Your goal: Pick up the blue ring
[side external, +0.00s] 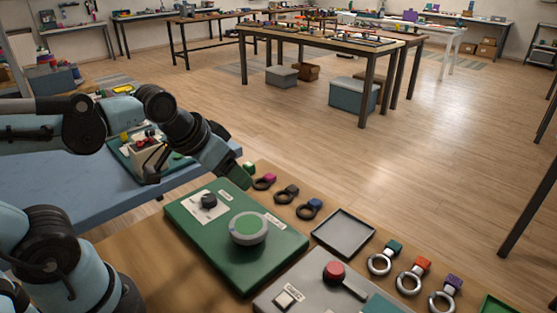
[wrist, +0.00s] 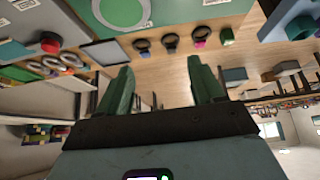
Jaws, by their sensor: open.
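The blue ring, a dark ring with a blue block on it (side external: 312,205), lies on the wooden table beyond the green board. It probably also shows in the wrist view as the leftmost dark ring of the near row (wrist: 142,46). My gripper (side external: 240,177) is above the table, left of the blue ring and apart from it. In the wrist view my gripper (wrist: 160,64) has its two green fingers spread, with nothing held between them.
A dark ring (side external: 286,194) and a magenta-block ring (side external: 264,182) lie left of the blue ring. A green board (side external: 190,222) carries a round disc (side external: 249,229). A grey tray (side external: 343,234) and rings with teal, orange and purple blocks (side external: 410,283) lie to the right.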

